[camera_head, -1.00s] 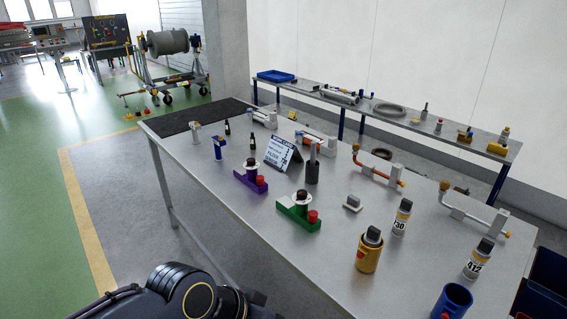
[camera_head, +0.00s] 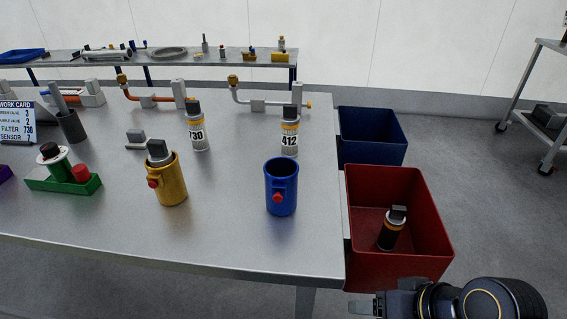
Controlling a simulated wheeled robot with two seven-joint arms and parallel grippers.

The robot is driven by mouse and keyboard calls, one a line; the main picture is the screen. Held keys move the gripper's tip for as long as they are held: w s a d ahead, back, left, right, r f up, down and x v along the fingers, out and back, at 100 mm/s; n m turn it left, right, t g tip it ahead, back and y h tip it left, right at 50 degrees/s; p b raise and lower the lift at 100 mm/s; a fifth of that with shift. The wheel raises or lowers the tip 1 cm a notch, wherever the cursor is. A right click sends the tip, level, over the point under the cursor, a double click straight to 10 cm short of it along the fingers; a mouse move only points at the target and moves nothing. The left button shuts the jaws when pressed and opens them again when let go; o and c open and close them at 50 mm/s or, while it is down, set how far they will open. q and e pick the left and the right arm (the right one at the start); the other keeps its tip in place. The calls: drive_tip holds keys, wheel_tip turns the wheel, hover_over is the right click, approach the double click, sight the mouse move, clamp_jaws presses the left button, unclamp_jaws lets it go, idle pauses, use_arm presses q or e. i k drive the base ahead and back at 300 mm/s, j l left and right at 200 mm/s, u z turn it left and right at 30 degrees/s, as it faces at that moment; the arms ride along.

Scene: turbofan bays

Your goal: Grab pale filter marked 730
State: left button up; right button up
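The pale filter marked 730 (camera_head: 197,130) stands upright on the metal table, behind and right of the yellow holder (camera_head: 170,184). It has a dark cap and a pale body with a black number label. A similar pale filter marked 412 (camera_head: 289,136) stands upright to its right. The work card (camera_head: 16,124) at the left edge reads filter 730. My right gripper (camera_head: 366,304) is at the bottom right, beyond the table's right edge and far from the filter; its opening is too small to judge. My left gripper is out of view.
A blue cup-shaped holder (camera_head: 281,189) stands near the table's front right. A red bin (camera_head: 421,262) holds a dark filter (camera_head: 391,229); a dark blue bin (camera_head: 371,137) is behind it. A green valve block (camera_head: 64,178) and small grey block (camera_head: 137,139) stand at left.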

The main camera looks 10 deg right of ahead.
sight(195, 118)
drive_tip(key=j+z, duration=0.5)
drive_tip(key=j, duration=0.9)
drive_tip(key=k+z, duration=0.25)
drive_tip(key=k+l+z, duration=0.15)
drive_tip(key=k+z, duration=0.15)
drive_tip(key=k, duration=0.1)
